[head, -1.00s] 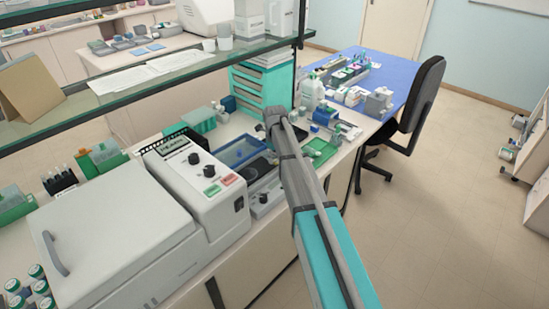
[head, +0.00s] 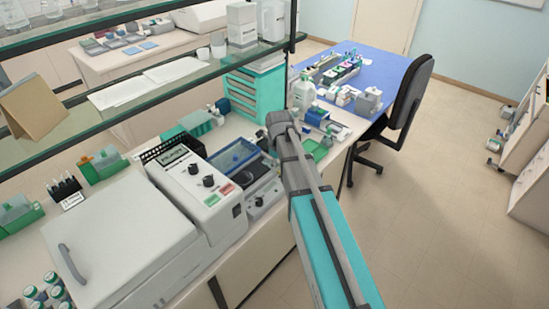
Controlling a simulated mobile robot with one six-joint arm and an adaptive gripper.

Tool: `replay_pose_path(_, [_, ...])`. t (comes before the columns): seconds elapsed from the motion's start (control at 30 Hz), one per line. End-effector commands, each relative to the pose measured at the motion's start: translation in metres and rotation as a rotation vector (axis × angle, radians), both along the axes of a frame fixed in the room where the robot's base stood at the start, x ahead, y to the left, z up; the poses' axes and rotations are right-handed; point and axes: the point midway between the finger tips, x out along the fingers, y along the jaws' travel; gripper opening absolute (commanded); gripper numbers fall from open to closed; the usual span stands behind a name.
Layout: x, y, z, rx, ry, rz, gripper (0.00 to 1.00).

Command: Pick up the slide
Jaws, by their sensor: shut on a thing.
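No slide can be made out in the head view. My arm reaches over the bench, and its far joint stands above the area between the blue-lidded tray (head: 236,156) and the green tray (head: 318,149). My gripper is hidden behind and below my own arm, so its fingers and anything in them do not show.
A white instrument with a control panel (head: 197,178) stands left of my arm. A glass shelf (head: 140,103) hangs over the bench at the left. A teal drawer unit (head: 255,92) stands behind. A blue table (head: 385,68) and a black chair (head: 408,98) are at the right.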

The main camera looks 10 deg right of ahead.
Motion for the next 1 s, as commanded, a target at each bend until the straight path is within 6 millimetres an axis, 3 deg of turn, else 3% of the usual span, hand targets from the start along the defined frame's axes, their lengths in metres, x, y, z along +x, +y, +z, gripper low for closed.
replay_pose_path(0.2, [-0.0136, -0.0011, 0.0063, 0.000, 0.000, 0.000, 0.00])
replay_pose_path(1.0, [-0.0141, -0.0011, 0.0010, 0.000, 0.000, 0.000, 0.00])
